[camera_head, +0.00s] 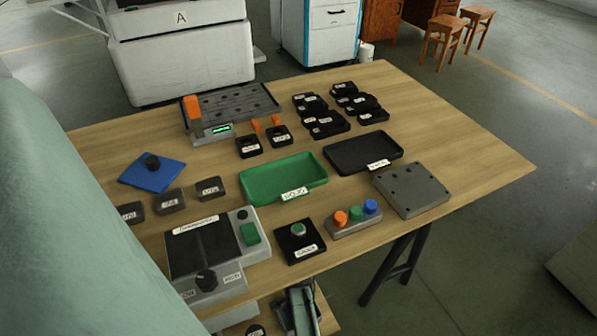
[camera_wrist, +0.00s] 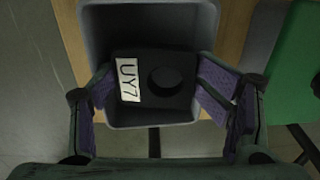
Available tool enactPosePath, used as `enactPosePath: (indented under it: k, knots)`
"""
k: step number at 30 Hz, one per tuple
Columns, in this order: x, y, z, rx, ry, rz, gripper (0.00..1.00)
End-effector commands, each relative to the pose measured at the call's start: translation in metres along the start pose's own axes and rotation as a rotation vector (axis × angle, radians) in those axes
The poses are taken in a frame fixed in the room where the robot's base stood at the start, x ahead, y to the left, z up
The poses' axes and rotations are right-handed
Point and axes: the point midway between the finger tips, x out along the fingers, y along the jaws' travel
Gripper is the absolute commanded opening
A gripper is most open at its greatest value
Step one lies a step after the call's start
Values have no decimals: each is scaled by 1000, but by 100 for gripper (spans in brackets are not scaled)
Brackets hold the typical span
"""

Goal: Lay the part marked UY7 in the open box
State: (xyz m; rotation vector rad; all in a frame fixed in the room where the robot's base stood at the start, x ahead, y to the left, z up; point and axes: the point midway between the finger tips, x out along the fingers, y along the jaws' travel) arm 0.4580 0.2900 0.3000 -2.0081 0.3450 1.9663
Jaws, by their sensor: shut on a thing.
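The head view does not clearly show the held part or this box.
On the wooden table (camera_head: 470,165) are a green tray (camera_head: 270,184), a black tray (camera_head: 350,155), a grey plate (camera_head: 411,190), a button panel (camera_head: 355,217) and a scale-like device (camera_head: 207,250). Several black parts (camera_head: 325,115) are grouped at the back. The table's right end is clear.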

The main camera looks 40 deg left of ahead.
Motion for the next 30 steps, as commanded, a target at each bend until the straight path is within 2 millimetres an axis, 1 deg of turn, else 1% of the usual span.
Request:
enactPosePath:
  k: [1, 3, 6, 10, 11, 12, 16, 30]
  knots:
    - [21, 20, 2, 4, -6, 46, 13]
    - [21, 21, 2, 5, -7, 49, 17]
    - [21, 22, 2, 5, -7, 52, 19]
    - [24, 21, 2, 5, -8, 51, 16]
    - [24, 20, 2, 4, -8, 49, 13]
    - [23, 20, 2, 4, -8, 49, 72]
    - [21, 19, 2, 3, -8, 46, 80]
    - [19, 17, 2, 3, -7, 42, 80]
